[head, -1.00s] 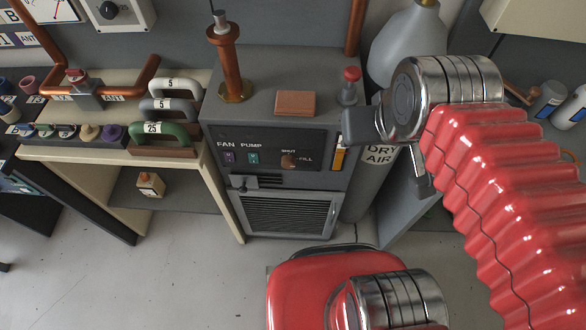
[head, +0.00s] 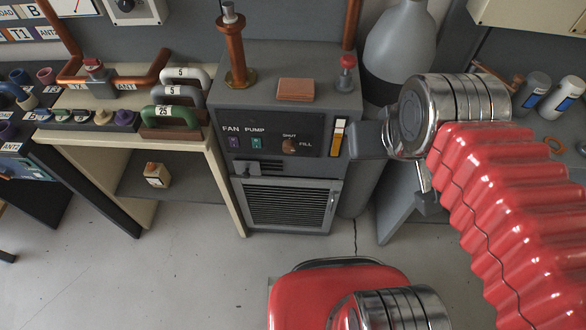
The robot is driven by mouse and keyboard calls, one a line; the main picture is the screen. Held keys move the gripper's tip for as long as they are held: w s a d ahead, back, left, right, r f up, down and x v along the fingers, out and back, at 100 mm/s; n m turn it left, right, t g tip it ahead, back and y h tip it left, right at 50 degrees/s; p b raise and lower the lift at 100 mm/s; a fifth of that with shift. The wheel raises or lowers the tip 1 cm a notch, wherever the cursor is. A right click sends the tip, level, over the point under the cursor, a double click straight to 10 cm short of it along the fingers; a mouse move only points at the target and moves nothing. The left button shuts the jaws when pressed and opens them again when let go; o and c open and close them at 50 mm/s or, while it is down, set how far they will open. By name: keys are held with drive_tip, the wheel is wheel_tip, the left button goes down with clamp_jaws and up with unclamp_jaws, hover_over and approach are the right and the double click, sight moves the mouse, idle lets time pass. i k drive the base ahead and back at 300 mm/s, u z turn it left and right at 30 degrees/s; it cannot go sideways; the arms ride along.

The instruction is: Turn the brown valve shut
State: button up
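The brown valve (head: 289,146) is a small round knob on the dark front panel of the grey cabinet (head: 250,100). The word SHUT is printed above it and FILL to its right. Its pointer is too small to read. My gripper (head: 396,172) is to the right of the panel in the picture, apart from the valve. Its two grey fingers are spread wide with nothing seen between them. The wrist hides part of the grey bottle behind it.
On the cabinet top are a copper post (head: 236,58), a brown block (head: 296,90) and a red-capped fitting (head: 346,74). Grey floor (head: 190,270) lies in front.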

sight(288, 145)
drive_tip(key=u, duration=0.05)
drive_tip(key=k, duration=2)
drive_tip(key=u, duration=0.85)
drive_tip(key=i, duration=1.7)
